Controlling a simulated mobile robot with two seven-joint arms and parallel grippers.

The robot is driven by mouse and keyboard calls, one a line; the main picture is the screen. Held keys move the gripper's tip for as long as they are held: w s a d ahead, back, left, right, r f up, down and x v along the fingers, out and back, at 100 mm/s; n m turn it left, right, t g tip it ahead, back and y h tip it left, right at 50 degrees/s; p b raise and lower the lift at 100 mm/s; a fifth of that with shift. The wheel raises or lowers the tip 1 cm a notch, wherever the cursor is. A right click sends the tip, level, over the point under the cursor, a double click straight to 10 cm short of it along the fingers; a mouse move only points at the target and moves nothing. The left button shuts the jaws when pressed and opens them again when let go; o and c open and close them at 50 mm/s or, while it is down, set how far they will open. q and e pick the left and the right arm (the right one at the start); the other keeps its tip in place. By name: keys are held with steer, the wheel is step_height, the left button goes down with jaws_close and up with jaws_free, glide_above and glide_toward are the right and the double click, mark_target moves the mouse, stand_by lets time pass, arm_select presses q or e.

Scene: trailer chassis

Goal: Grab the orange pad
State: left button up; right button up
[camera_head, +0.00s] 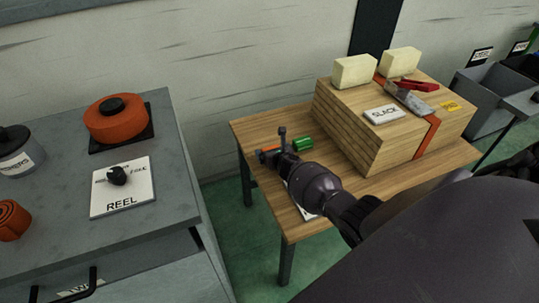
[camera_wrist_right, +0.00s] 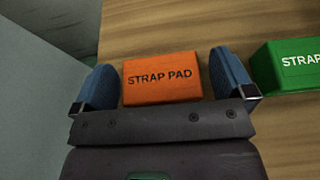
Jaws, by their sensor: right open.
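The orange pad (camera_wrist_right: 162,72), marked STRAP PAD, lies on the wooden table (camera_wrist_right: 190,25) close to its left edge. In the right wrist view it sits between the two blue fingers of my right gripper (camera_wrist_right: 160,85), which is open. My left gripper is not in view.
A green strap pad (camera_head: 302,143) lies just right of the orange one; it also shows in the wrist view (camera_wrist_right: 290,62). A wooden block stack (camera_head: 350,125) with a strap stands behind right. A grey cabinet (camera_head: 170,180) with an orange reel (camera_head: 116,122) stands left, across a gap.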

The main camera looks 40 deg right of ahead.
steer(key=shift+w+r, duration=0.1)
steer(key=c, duration=1)
